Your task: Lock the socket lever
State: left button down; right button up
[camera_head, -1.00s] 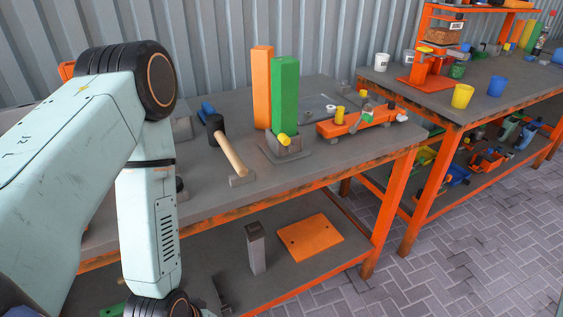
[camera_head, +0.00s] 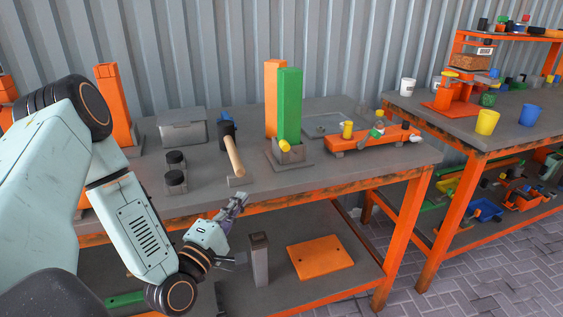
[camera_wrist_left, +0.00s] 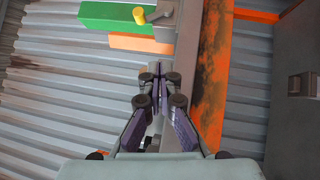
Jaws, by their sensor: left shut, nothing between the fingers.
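The socket (camera_head: 292,158) is a grey block on the bench top with a green post (camera_head: 289,105) standing upright in it. Its lever has a yellow end (camera_head: 285,146) that shows at the post's base. My left gripper (camera_head: 241,198) is shut and empty, below and left of the socket, in front of the bench edge and apart from the lever. In the left wrist view its closed fingertips (camera_wrist_left: 157,68) lie below the lever's yellow end (camera_wrist_left: 139,15) and the grey socket (camera_wrist_left: 165,22). My right gripper is not in view.
An orange post (camera_head: 271,75) stands behind the green one. An orange rail (camera_head: 375,139) lies to the right. The bench's orange front edge (camera_head: 330,184) is close to my gripper.

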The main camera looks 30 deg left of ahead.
pick_arm(q)
notch_tip(320, 180, up, 2)
jog(key=n, duration=0.1)
jog(key=b, duration=0.2)
send_near(290, 152)
jog(key=shift+n+t, duration=0.3)
jog(key=shift+n, duration=0.1)
jog(key=a, duration=0.1)
jog(key=a+r, duration=0.2)
jog(key=shift+w+a+r, duration=0.15)
jog(key=shift+w+a, duration=0.1)
jog(key=shift+w, duration=0.05)
jog(key=shift+w+d+r+b, duration=0.3)
jog(key=shift+w+d, duration=0.15)
jog(key=shift+w, duration=0.2)
jog(key=shift+w+d+r, duration=0.25)
jog(key=shift+w+d, duration=0.15)
jog(key=shift+d, duration=0.1)
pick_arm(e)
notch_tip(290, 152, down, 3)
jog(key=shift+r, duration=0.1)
pick_arm(q)
jog(key=shift+a, duration=0.1)
